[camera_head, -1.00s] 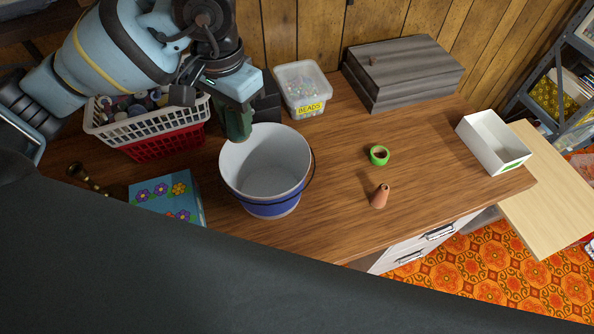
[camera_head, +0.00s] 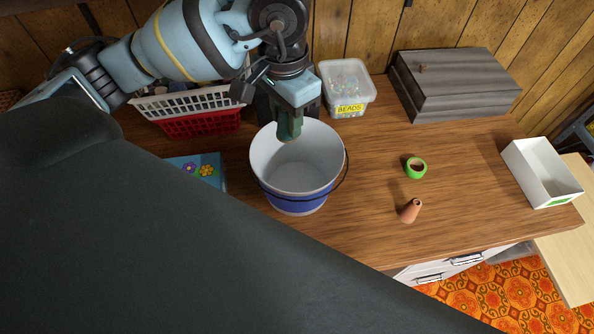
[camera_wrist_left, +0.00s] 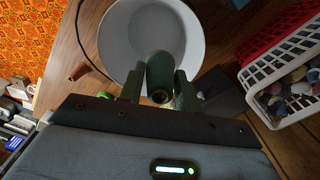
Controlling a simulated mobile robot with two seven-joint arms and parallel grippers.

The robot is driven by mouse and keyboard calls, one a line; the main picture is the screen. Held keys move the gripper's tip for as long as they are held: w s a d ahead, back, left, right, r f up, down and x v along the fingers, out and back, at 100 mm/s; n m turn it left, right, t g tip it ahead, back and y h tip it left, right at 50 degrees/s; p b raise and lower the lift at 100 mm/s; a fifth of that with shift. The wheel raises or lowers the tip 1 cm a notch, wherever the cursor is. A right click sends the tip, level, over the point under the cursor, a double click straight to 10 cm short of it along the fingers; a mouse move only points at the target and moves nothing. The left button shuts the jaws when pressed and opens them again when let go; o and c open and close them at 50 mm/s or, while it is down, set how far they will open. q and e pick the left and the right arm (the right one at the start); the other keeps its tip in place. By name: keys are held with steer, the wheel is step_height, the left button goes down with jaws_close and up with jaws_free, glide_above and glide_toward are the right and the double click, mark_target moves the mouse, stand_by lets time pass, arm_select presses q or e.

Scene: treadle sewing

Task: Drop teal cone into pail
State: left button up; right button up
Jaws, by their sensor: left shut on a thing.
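The teal cone (camera_head: 289,126) is held in my left gripper (camera_head: 291,108), which is shut on it. In the head view the cone hangs at the back part of the pail's mouth, its lower end showing against the white inside. The pail (camera_head: 296,201) is white with a blue lower band and a dark wire handle, upright on the wooden table. In the left wrist view the cone (camera_wrist_left: 160,76) sits between the two fingers, overlapping the edge of the pail (camera_wrist_left: 117,40). My right gripper is not in view.
A white basket (camera_head: 190,103) over a red one stands left of the pail. A bead tub (camera_head: 346,88), a grey wooden box (camera_head: 455,82) and a white tray (camera_head: 541,172) stand right. A green ring (camera_head: 415,168) and terracotta cone (camera_head: 410,211) sit on the table (camera_head: 365,225).

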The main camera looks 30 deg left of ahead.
arm_select(q)
steer(key=shift+f, duration=0.85)
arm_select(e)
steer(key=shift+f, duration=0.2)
arm_select(q)
steer(key=o, duration=1.1)
steer(key=shift+c, duration=0.2)
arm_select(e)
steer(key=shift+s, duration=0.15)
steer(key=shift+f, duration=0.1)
arm_select(q)
step_height(320, 180, up, 8)
